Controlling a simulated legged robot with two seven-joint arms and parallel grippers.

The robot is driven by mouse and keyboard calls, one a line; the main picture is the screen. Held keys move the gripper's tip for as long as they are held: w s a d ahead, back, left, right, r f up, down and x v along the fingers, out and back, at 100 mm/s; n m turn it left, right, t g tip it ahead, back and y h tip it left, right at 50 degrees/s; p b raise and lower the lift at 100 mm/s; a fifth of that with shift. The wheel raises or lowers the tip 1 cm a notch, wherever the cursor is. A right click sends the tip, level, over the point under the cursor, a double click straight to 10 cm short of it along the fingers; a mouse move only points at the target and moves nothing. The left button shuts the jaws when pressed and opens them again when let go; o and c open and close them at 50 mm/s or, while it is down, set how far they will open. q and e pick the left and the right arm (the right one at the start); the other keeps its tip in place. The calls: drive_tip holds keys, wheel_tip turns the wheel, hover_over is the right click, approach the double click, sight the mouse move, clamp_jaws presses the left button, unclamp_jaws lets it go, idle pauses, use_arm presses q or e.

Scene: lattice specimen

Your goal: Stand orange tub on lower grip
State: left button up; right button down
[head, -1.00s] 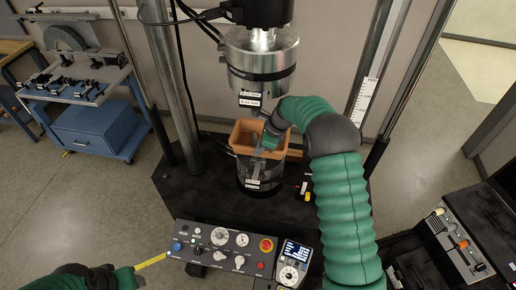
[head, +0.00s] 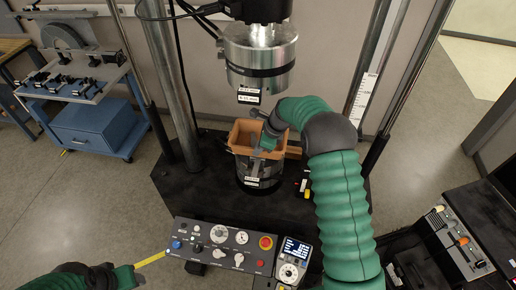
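The orange tub (head: 243,136) is upright on top of the lower grip (head: 258,178), a dark and silver cylinder on the black machine base. My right gripper (head: 262,142) is at the tub's right part, with its tip down at or inside the rim. I cannot tell whether its fingers hold the tub wall or are apart. My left gripper is out of the picture; only part of my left arm shows at the bottom left.
The upper grip (head: 260,60) hangs above the tub, with steel columns on both sides. A control panel (head: 222,245) stands in front. A blue cart (head: 95,125) with parts is at the left, and a tool tray (head: 455,243) at the right. Small coloured items (head: 305,188) lie right of the lower grip.

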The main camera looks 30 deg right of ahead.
drive_tip(key=shift+d+r, duration=0.1)
drive_tip(key=shift+d, duration=0.05)
drive_tip(key=c, duration=2.1)
unclamp_jaws()
drive_tip(key=o, duration=0.5)
drive_tip(key=shift+o, duration=0.3)
drive_tip(key=o, duration=0.8)
drive_tip(key=shift+w+a+p+v, duration=0.15)
drive_tip(key=shift+p+v, duration=0.8)
drive_tip(key=shift+v, duration=0.05)
drive_tip(key=shift+w+a+p+v, duration=0.1)
drive_tip(key=shift+w+p+v, duration=0.05)
drive_tip(key=shift+p+v, duration=0.8)
drive_tip(key=shift+r, duration=0.15)
